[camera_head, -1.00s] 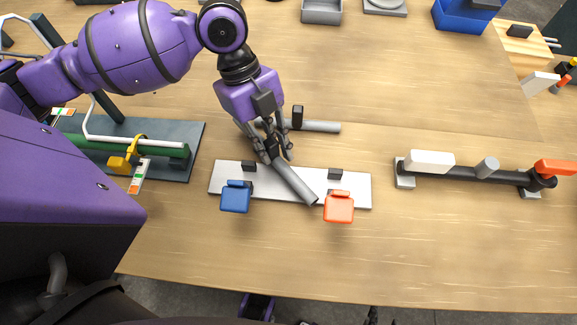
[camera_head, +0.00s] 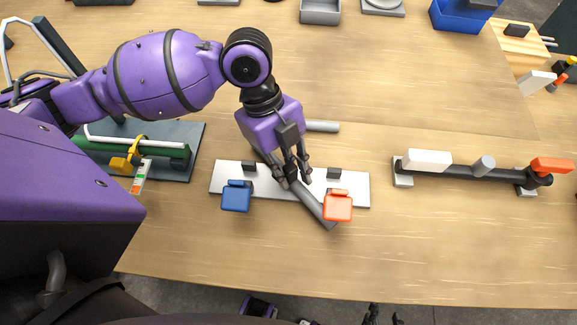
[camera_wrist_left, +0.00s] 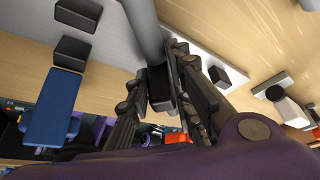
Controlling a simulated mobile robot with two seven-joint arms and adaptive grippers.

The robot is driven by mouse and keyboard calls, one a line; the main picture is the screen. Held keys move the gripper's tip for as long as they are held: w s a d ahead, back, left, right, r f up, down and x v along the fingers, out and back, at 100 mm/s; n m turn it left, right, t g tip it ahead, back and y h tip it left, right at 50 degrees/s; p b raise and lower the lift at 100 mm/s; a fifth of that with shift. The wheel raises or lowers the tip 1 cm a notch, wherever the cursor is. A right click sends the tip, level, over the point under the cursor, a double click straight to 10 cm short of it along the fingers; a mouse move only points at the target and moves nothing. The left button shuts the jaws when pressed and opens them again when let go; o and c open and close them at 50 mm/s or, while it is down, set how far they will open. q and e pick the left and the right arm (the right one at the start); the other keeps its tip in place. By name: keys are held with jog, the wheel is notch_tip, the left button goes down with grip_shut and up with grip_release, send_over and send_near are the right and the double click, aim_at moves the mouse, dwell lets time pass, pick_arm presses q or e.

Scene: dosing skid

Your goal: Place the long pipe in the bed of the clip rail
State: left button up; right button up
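The clip rail (camera_head: 262,193) is a pale plate on the table with black blocks, a blue clip (camera_head: 236,196) at left and an orange clip (camera_head: 338,206) at right. My left gripper (camera_head: 294,178) is over the rail, shut on the grey long pipe (camera_head: 314,204). The pipe slants across the rail, its near end beside the orange clip and past the rail's front edge. In the left wrist view the pipe (camera_wrist_left: 146,28) runs upward from between the fingers. Its height above the rail is unclear. Dark fingertips at the bottom edge look like my right gripper (camera_head: 383,317), mostly cut off.
Another grey pipe (camera_head: 322,126) lies behind the rail, partly hidden by my gripper. A dark pipe assembly (camera_head: 460,174) with white and orange handles stands at right. A green pipe fixture (camera_head: 180,152) stands at left. The table in front of the rail is clear.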

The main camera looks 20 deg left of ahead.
pick_arm(q)
jog(key=o, duration=0.3)
jog(key=shift+o, duration=0.2)
jog(key=shift+r, duration=0.1)
jog(key=p+v, duration=0.1)
jog(key=v, duration=1.1)
jog(key=shift+s, duration=0.1)
